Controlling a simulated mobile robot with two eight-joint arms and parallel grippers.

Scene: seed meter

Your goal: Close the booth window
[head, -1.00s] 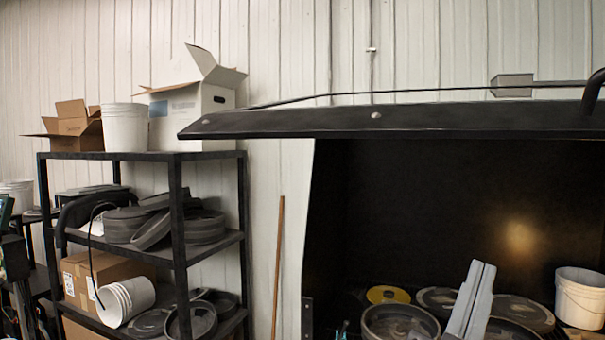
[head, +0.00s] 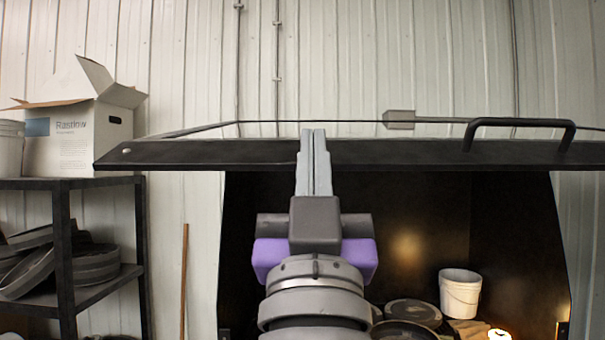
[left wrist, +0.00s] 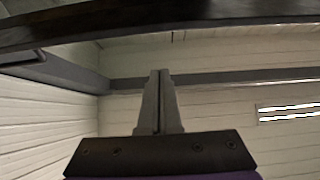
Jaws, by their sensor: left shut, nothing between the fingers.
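The booth window (head: 220,155) is a dark panel raised open, roughly level above the dark booth opening (head: 275,190). Its black bar handle (head: 520,122) is at the right of its front edge. My left gripper (head: 313,133) points upward in the middle of the head view, its grey fingers together and empty. The fingers overlap the panel's front edge in the picture; I cannot tell whether they touch it. In the left wrist view the shut fingers (left wrist: 160,74) point up below a dark beam (left wrist: 150,22). My right gripper is not in view.
Inside the booth are a white bucket (head: 460,295), round dark plates (head: 413,312) and a small bright light (head: 499,335). At the left, a black shelf (head: 63,250) holds a white box (head: 75,140) and round pans. A wooden pole (head: 184,280) leans on the wall.

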